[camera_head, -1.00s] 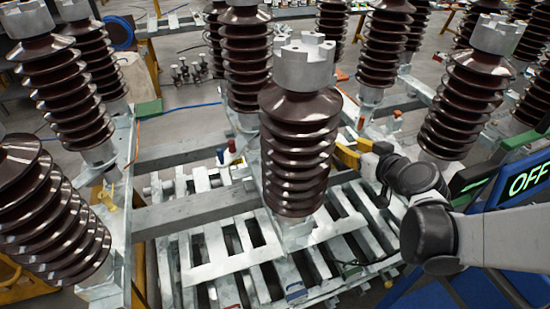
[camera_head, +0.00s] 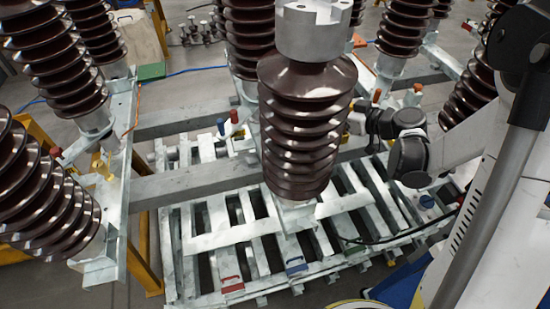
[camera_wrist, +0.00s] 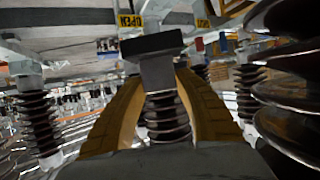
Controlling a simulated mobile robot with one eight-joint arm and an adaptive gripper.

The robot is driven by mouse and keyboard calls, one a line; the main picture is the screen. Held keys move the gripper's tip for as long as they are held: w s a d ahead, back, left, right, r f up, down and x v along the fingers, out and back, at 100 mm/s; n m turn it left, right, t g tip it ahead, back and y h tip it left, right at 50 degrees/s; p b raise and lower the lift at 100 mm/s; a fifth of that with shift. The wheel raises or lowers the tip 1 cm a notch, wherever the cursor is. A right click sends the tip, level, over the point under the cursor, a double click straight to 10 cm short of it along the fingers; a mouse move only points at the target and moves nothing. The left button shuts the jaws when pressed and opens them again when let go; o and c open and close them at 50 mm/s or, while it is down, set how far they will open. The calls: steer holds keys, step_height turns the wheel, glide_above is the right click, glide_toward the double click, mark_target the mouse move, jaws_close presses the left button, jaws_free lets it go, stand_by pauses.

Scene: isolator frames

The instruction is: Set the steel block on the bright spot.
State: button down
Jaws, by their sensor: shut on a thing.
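In the wrist view, my gripper (camera_wrist: 158,74) has its two yellow-brown fingers closed on a dark steel block (camera_wrist: 152,44). The block's wide top sits above the fingertips, and its narrower lower part is between them. In the head view, my wrist is right of the large brown ribbed insulator (camera_head: 305,120). The fingers and block are hidden or cannot be made out there. I cannot pick out the bright spot with certainty in either view.
Brown ribbed insulators (camera_head: 75,50) crowd the left and back, and others stand close on the right in the wrist view (camera_wrist: 292,85). A slatted steel rack (camera_head: 205,255) lies below. Yellow OPEN (camera_wrist: 130,20) and SHUT (camera_wrist: 203,23) labels show beyond the block.

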steer(key=f+n+g, duration=0.1)
steer(key=a+f+n+g+y, duration=0.1)
steer(key=f, duration=0.1)
steer(key=f+n+y, duration=0.1)
steer(key=shift+w+a+f+g+b, duration=0.35)
steer(key=shift+w+a+g+b, duration=0.05)
steer(key=shift+w+a+f+b, duration=0.15)
steer(key=shift+a+f+b, duration=1.6)
steer(key=shift+a+f, duration=1.1)
steer(key=shift+w+a+f+b, duration=0.15)
steer(key=shift+a+f+b, duration=1.55)
steer(key=shift+a+f, duration=1.15)
steer(key=shift+r, duration=0.2)
steer(key=shift+f, duration=0.1)
steer(key=c, duration=1)
jaws_free()
steer(key=shift+o, duration=0.2)
